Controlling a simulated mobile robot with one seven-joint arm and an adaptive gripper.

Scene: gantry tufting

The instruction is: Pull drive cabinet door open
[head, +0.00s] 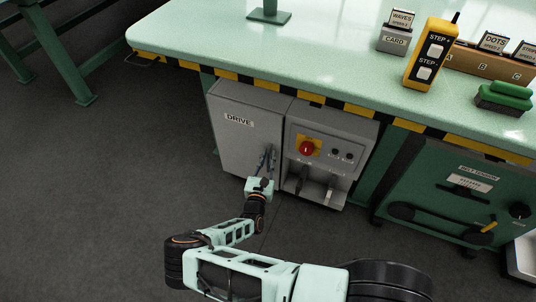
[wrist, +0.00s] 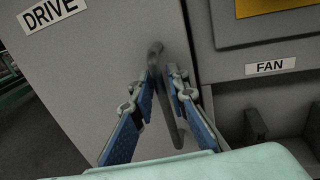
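The drive cabinet door (head: 240,135) is a grey panel labelled DRIVE under the table, and it looks closed. In the wrist view the door (wrist: 110,65) fills the left and middle. Its dark bar handle (wrist: 168,108) runs roughly upright near the door's right edge. My gripper (head: 266,158) is at the handle, low on the right side of the door. In the wrist view my gripper's blue-padded fingers (wrist: 161,72) stand one on each side of the handle, with gaps visible, so they are open around it. Whether a fingertip touches the handle or door is unclear.
Right of the door is a grey panel with a red knob (head: 307,148) and small switches below. A green belt-tension unit (head: 455,185) stands further right. The table edge (head: 330,103), striped yellow and black, overhangs the cabinet. The floor (head: 110,185) to the left is clear.

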